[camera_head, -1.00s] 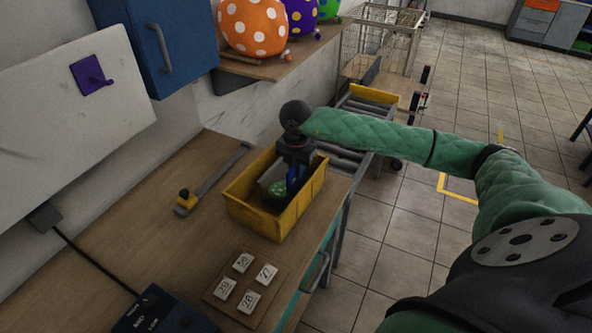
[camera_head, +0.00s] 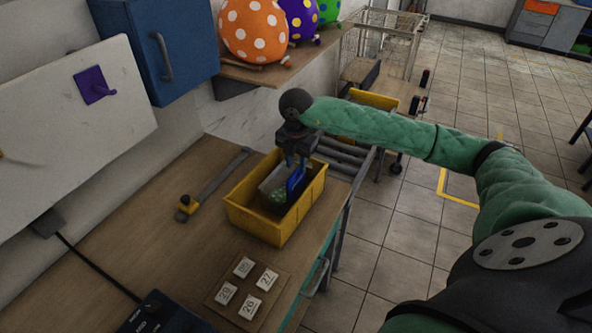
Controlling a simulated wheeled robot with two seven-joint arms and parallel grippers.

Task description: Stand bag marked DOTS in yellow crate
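The yellow crate (camera_head: 281,229) sits on the wooden bench. Inside it a blue item (camera_head: 296,186) stands on edge, with a green dotted patch (camera_head: 278,196) beside or on it; I cannot read any DOTS marking, so I cannot be sure this is the bag. A grey panel (camera_head: 273,178) shows at the crate's back left. My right gripper (camera_head: 297,164) points down over the crate, just above the blue item. Its two fingers look apart, with nothing clearly held between them. My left gripper is out of view.
A board with number tiles (camera_head: 246,288) lies in front of the crate. A dark control box (camera_head: 160,315) is at the front.

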